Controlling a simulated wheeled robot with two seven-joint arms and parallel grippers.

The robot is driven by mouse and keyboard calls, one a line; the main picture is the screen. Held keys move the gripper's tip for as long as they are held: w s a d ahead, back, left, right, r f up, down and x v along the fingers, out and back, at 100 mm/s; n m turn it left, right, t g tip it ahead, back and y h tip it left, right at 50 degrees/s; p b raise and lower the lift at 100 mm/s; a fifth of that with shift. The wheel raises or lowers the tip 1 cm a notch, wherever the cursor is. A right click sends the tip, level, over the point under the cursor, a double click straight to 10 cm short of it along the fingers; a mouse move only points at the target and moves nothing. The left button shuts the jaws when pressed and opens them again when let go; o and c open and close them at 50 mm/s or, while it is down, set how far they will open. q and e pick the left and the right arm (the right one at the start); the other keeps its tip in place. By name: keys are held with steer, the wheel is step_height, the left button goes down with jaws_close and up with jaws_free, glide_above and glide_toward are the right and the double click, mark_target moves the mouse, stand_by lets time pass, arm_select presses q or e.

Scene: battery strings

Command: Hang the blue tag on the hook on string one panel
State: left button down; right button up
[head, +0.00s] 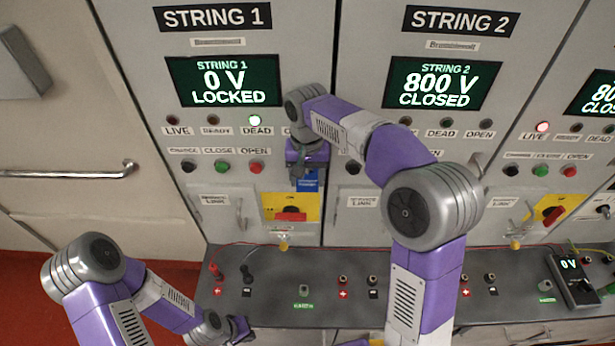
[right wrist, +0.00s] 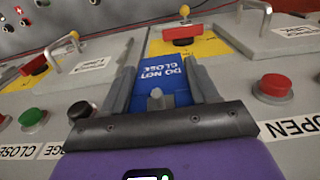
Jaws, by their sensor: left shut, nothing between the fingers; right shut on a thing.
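The blue tag (head: 308,184) is in front of the string one panel (head: 230,140), just above its yellow switch plate. In the right wrist view, the tag (right wrist: 176,82) shows white "DO NOT CLOSE" lettering upside down. My right gripper (head: 303,176) is shut on it, with one finger on each side in the wrist view. A small grey rounded peg (right wrist: 156,97) shows in front of the tag. I cannot tell whether it is the hook; no hook is clearly visible in the head view. My left gripper (head: 242,328) is shut and empty at the lower left, near the bench front.
A red rotary handle (head: 290,214) sits below the tag. Red, green and black buttons (head: 222,167) are to its left. The string two panel (head: 447,40) is to the right. The bench (head: 260,310) below carries sockets, leads and a meter (head: 574,280).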

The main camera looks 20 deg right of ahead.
steer(key=o, duration=1.2)
steer(key=shift+w+d+f, duration=0.1)
steer(key=shift+d+f, duration=0.1)
steer(key=shift+d, duration=0.05)
